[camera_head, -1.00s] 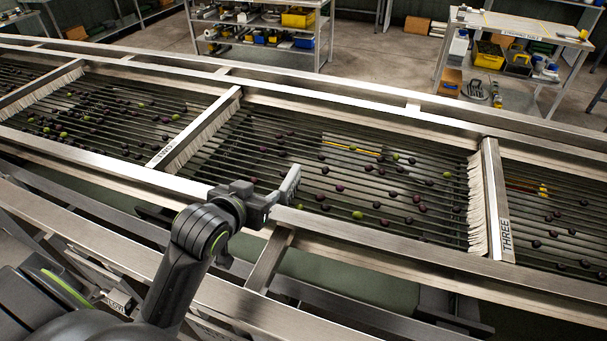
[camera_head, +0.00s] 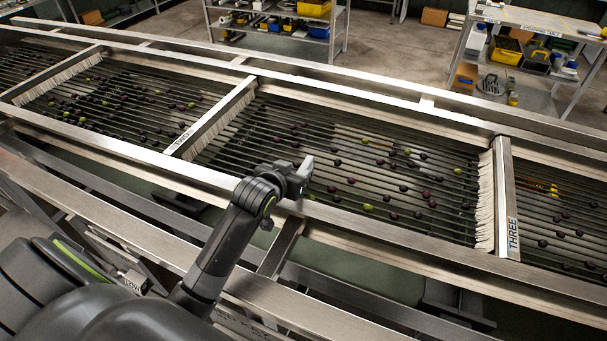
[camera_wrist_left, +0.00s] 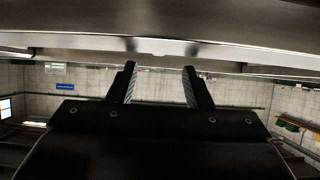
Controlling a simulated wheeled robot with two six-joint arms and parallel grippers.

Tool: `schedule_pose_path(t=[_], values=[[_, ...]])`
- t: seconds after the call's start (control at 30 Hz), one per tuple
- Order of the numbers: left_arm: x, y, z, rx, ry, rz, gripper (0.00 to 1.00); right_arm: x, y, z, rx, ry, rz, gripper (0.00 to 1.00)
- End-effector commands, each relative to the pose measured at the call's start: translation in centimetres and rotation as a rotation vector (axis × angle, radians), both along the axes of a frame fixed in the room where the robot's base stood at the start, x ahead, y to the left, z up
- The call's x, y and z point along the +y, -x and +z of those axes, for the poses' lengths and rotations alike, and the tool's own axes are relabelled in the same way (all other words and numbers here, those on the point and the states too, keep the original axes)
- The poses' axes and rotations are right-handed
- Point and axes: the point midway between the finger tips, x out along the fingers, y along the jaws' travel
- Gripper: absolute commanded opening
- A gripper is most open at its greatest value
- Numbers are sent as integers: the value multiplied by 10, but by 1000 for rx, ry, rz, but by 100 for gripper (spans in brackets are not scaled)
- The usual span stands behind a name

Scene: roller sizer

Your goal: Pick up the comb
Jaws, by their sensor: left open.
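My left gripper (camera_head: 304,172) is above the near rail of the roller bed, at the near edge of the middle section. In the left wrist view its two fingers (camera_wrist_left: 160,84) stand apart with nothing between them. A thin strip with a small orange mark (camera_head: 398,151) lies among the rollers, to the right of the gripper and apart from it. An orange-yellow piece (camera_head: 540,187) lies on the rollers past the THREE divider. I cannot tell for sure which of these is the comb. My right gripper is not in view.
Dark and green olives (camera_head: 368,208) are scattered over the rollers. Dividers with pale bristles, one marked THREE (camera_head: 508,205), cross the bed. A long metal rail (camera_head: 400,238) runs along its near side. Shelves (camera_head: 283,42) and a bench (camera_head: 540,28) stand behind on open floor.

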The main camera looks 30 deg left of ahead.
Motion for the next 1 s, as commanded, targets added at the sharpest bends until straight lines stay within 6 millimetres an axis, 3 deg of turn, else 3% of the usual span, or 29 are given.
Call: schedule_pose_path(t=[0.4,0.77,1.0], values=[[0,-34,-24,1,0,0,45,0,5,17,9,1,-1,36],[1,-39,-28,0,0,0,45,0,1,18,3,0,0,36],[1,-39,-28,1,0,0,17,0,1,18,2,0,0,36]])
